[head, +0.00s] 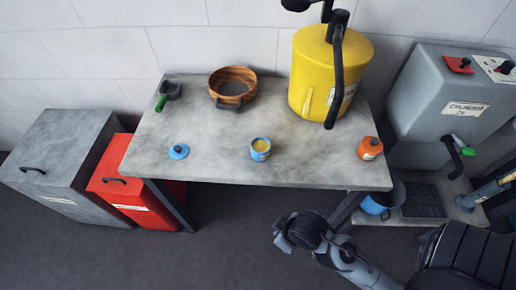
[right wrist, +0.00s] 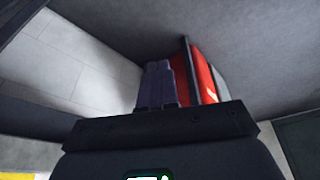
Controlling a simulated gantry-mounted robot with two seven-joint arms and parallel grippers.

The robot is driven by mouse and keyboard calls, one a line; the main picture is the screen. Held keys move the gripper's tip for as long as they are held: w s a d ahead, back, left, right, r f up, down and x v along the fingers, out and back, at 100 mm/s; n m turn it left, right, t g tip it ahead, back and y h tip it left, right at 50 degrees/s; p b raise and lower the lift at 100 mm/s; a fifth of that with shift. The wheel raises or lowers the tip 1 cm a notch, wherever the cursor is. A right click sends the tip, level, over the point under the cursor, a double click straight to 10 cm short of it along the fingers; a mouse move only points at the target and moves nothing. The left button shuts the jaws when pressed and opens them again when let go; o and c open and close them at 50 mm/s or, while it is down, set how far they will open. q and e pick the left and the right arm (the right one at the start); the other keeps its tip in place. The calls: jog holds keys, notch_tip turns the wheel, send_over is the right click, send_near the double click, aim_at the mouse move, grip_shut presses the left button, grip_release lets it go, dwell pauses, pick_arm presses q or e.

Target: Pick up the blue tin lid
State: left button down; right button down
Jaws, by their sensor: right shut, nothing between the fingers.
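The blue tin lid (head: 178,152) lies flat on the grey table (head: 210,135), near its front left, with a small knob on top. A blue tin (head: 260,149) with yellow in it stands to its right near the front edge. My right gripper (head: 284,232) is in front of the table, low and to the right of the lid, well apart from it. In the right wrist view its fingers (right wrist: 158,86) are together and empty. The lid does not show in that view. My left gripper is not in view.
On the table are a green-handled scoop (head: 168,93), a wooden bowl (head: 233,80), a yellow tank (head: 318,75) and an orange container (head: 370,148). A grey bin (head: 62,150) and a red bin (head: 122,185) stand left. The tabletop around the lid is clear.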

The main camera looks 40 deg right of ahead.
jog(key=c, duration=1.8)
grip_release()
jog(key=o, duration=1.8)
jog(key=shift+c, duration=0.2)
jog(key=shift+r, duration=0.1)
